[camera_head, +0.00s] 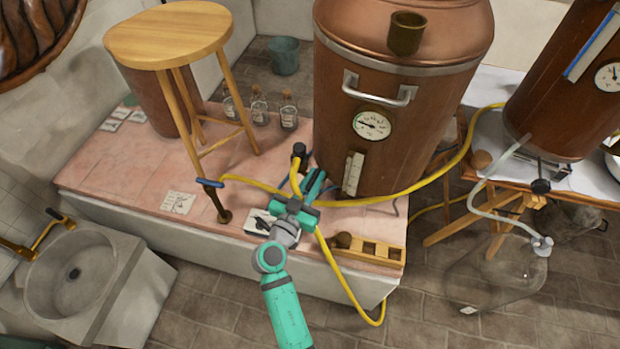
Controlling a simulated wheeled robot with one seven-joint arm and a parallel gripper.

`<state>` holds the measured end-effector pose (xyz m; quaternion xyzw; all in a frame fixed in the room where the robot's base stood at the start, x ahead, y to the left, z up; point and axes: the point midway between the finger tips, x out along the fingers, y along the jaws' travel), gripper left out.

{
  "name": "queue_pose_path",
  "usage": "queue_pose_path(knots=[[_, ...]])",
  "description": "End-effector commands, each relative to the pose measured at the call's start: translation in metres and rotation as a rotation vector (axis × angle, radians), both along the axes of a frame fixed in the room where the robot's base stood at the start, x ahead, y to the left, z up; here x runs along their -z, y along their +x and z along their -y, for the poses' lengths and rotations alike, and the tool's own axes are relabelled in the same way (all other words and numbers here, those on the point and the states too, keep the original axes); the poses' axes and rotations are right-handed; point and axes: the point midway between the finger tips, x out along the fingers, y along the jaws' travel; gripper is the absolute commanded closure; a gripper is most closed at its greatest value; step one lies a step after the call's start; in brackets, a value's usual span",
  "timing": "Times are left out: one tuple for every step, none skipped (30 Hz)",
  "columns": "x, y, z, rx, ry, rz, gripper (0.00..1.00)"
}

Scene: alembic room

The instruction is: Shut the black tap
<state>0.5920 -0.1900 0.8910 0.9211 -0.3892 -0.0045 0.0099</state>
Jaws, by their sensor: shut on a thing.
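The black tap (298,151) is at the lower left front of the big copper vessel (395,110), with a yellow hose running close by it. My teal gripper (304,174) reaches up to the tap from below, at the front of the pink tiled platform. Its jaws are shut on what appears to be the lower part of the tap. The fingertips and the exact contact are small and partly hidden. Whether the tap's valve is open or closed cannot be told.
A blue-handled valve (208,183) stands left of my gripper. A wooden rack (375,249) lies to the right. Yellow hoses (440,181) run past. A wooden stool (168,35) and several bottles (289,113) stand behind. A glass carboy (497,275) is on the floor.

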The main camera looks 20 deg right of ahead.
Motion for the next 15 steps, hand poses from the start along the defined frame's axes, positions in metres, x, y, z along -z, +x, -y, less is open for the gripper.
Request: queue_pose_path(knots=[[0.0,0.0013,-0.0037,-0.041,0.001,0.002,1.0],[-0.0003,0.0012,-0.0035,-0.06,0.002,0.003,1.0],[-0.0001,0.0006,-0.003,-0.085,0.002,0.002,1.0],[-0.0001,0.0002,-0.0023,-0.103,0.001,0.002,1.0],[-0.0001,0.0,-0.0017,-0.12,0.002,0.002,1.0],[-0.0005,-0.0001,-0.0014,-0.144,0.002,0.003,1.0],[-0.0005,-0.0003,-0.0015,-0.161,0.002,0.003,1.0],[-0.0006,-0.0004,-0.0017,-0.179,0.001,0.004,1.0],[-0.0007,-0.0004,-0.0014,-0.2,0.001,0.003,1.0],[-0.0007,-0.0005,-0.0011,-0.215,0.002,0.004,1.0],[-0.0008,-0.0003,-0.0014,-0.231,0.001,0.004,1.0],[-0.0009,-0.0004,-0.0014,-0.251,0.0,0.004,1.0],[-0.0008,-0.0007,-0.001,-0.264,0.001,0.005,1.0],[-0.0011,-0.0007,-0.0012,-0.279,0.0,0.004,1.0],[-0.0012,-0.0007,-0.0012,-0.297,0.0,0.005,1.0]])
